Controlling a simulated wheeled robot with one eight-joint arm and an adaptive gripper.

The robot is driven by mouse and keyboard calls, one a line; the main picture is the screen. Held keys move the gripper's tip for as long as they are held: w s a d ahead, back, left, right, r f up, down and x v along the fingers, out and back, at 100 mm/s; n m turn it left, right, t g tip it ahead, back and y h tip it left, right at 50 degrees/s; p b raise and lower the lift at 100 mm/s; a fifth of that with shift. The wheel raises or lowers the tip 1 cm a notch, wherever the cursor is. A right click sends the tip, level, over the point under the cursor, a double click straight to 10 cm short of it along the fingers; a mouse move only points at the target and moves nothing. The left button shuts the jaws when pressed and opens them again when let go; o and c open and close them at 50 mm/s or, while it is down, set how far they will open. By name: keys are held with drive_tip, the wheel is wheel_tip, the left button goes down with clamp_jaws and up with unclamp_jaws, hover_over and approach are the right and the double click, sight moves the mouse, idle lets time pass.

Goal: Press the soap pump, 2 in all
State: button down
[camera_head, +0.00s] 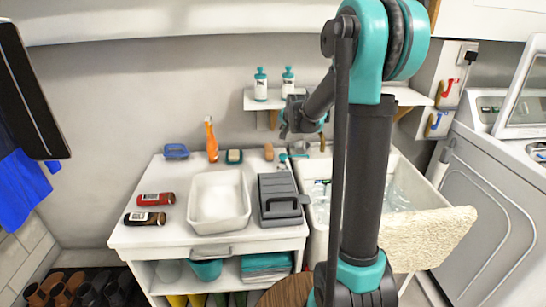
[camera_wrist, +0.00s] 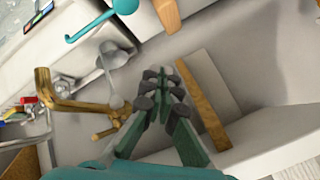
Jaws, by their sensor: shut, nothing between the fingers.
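Two white bottles with teal pump tops, one on the left (camera_head: 261,86) and one on the right (camera_head: 288,84), stand upright on the wall shelf in the head view. Their labels are dark. My gripper (camera_head: 284,130) is just below the shelf's front edge, under the right bottle and apart from both pumps. In the wrist view my gripper (camera_wrist: 162,80) has its fingers together with nothing between them. Neither bottle shows in the wrist view.
The wall shelf (camera_head: 251,103) has wooden brackets; one bracket (camera_wrist: 203,102) is close to my fingers. A brass tap (camera_wrist: 75,103) is beside them. Below are a counter with a white basin (camera_head: 219,222), a grey caddy (camera_head: 279,190) and an orange bottle (camera_head: 211,141). A washing machine (camera_head: 489,200) stands right.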

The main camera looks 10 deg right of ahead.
sight(283, 154)
drive_tip(key=shift+f, duration=4.4)
drive_tip(key=shift+f, duration=0.4)
drive_tip(key=shift+f, duration=0.9)
drive_tip(key=shift+r, duration=1.3)
drive_tip(key=shift+r, duration=2.5)
